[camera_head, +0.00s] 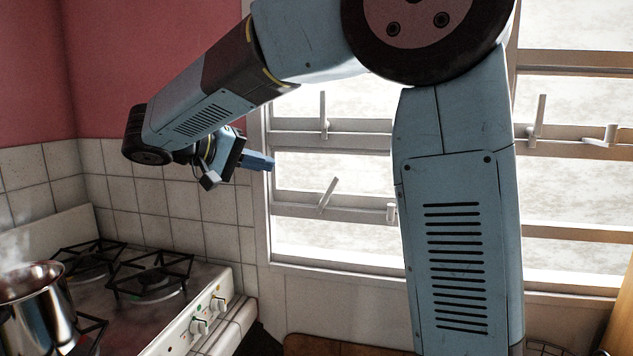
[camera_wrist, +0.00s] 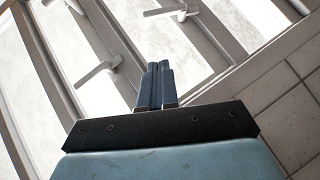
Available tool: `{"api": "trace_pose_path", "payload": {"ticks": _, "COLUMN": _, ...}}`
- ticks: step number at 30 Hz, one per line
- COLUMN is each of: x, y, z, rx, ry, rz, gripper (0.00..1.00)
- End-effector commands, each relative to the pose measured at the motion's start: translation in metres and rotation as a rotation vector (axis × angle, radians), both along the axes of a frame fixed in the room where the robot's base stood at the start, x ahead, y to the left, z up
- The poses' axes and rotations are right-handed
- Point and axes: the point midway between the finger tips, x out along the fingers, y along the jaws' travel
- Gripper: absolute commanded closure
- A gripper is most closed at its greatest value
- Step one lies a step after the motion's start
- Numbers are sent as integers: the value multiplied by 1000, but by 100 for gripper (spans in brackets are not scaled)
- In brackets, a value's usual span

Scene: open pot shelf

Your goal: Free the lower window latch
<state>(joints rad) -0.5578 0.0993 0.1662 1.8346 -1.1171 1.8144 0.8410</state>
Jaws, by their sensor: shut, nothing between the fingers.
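The lower window latch (camera_head: 327,195) is a small white handle on the lower cross rail, leaning up to the right in the head view. A second latch (camera_head: 323,115) stands upright on the rail above. My gripper (camera_head: 268,162) is shut and empty, at the window's left frame, left of and a little above the lower latch in the picture. In the wrist view my closed fingers (camera_wrist: 158,72) point between two white latch handles, one to the left (camera_wrist: 97,72) and one above (camera_wrist: 170,12). Neither touches the fingers; I cannot tell which is the lower latch.
The tiled wall (camera_head: 215,205) lies beside the window at the left. Below it stands a stove (camera_head: 205,285) with a steaming pot (camera_head: 38,310). My arm hides the window's middle. More latches (camera_head: 538,120) sit on the right-hand panes.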

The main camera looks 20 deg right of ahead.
Motion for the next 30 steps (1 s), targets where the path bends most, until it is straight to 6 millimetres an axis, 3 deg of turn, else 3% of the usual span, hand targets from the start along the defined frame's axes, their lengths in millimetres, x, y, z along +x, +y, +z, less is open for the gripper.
{"api": "trace_pose_path", "payload": {"ticks": 14, "x": 2, "y": -6, "z": -2, "rx": -6, "ry": 0, "rz": 1, "gripper": 100}}
{"api": "trace_pose_path", "payload": {"ticks": 30, "x": 27, "y": -85, "z": -31, "rx": -4, "ry": 1, "rz": -1, "gripper": 100}}
